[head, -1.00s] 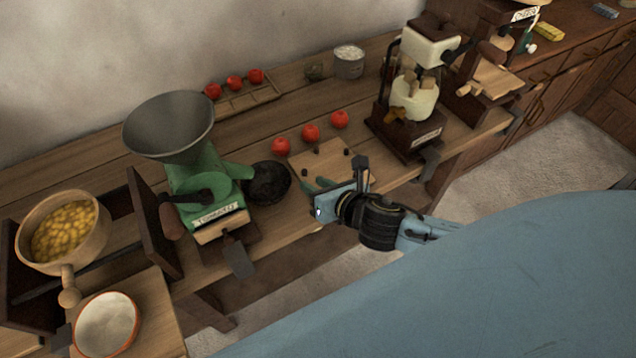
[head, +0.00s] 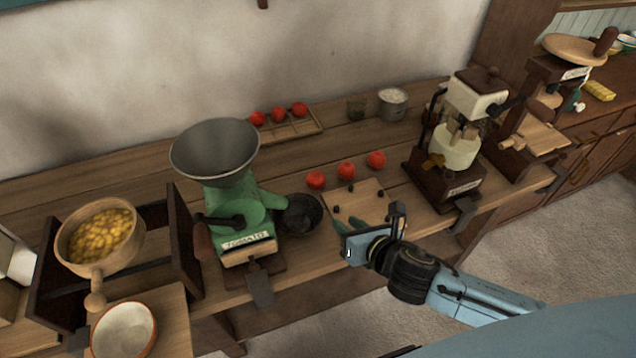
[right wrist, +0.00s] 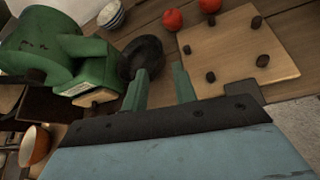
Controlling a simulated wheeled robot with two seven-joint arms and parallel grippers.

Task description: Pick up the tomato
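Three red tomatoes stand in a slanting row on the wooden bench behind a small board: a left one (head: 316,180), a middle one (head: 346,170) and a right one (head: 376,159). Three more tomatoes (head: 279,114) sit in a wooden tray (head: 318,125) by the wall. My right gripper (head: 360,222) is at the front edge of the board, in front of the tomatoes. In the right wrist view its green fingers (right wrist: 160,82) are apart with nothing between them. Two tomatoes (right wrist: 172,19) show beyond them at the top. My left gripper is out of view.
The pegged board (head: 362,200) lies under and behind my right gripper. A green mill (head: 235,205) and a dark round bowl (head: 300,214) are to its left. A cream-and-brown grinder (head: 455,145) stands to the right. A metal pot (head: 392,103) stands behind.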

